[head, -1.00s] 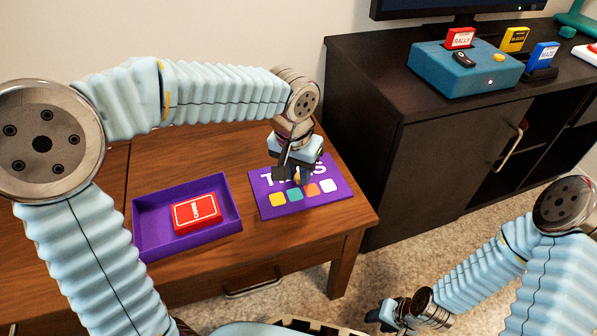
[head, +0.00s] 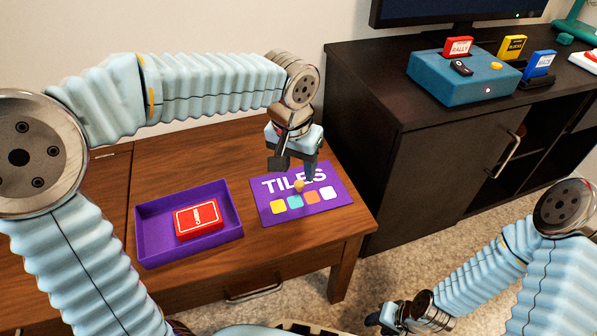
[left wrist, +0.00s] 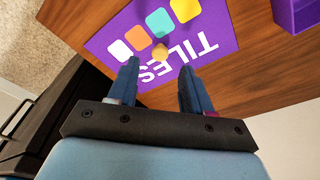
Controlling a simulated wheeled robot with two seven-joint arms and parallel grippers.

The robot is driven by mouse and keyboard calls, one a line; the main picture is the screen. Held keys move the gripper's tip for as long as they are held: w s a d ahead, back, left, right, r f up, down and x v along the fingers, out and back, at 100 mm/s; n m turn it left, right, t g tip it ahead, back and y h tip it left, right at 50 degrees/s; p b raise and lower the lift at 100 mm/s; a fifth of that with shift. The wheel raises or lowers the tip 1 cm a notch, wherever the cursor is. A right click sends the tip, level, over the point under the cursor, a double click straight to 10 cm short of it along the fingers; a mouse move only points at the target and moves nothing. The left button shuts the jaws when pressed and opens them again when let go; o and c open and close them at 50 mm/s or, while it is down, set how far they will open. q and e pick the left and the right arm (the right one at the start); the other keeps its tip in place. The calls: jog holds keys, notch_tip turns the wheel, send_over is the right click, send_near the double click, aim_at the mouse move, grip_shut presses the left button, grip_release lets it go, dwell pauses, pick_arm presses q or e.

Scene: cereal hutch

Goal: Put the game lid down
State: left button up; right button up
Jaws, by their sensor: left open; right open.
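The purple game lid (head: 318,205), marked TILES with coloured squares and a small tan knob, lies flat on the wooden table. It also shows in the left wrist view (left wrist: 203,64). My left gripper (head: 294,170) is open and empty just above the lid, its fingers apart with the knob (left wrist: 160,53) showing beyond and between them. The purple game box (head: 150,243) stands open to the left of the lid, apart from it, with a red card pack (head: 197,219) inside. My right gripper (head: 380,318) is low at the bottom right, away from the table.
The wooden table (head: 285,254) has bare room around the lid and behind the box. A dark cabinet (head: 440,150) stands to the right, holding a teal console (head: 463,80) with a red cartridge (head: 458,46). Yellow and blue cartridges stand beside it.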

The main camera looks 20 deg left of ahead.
pick_arm(q)
notch_tip(320, 180, up, 7)
jog(key=s+p, duration=0.1)
jog(key=shift+r, duration=0.15)
jog(key=shift+a, duration=0.1)
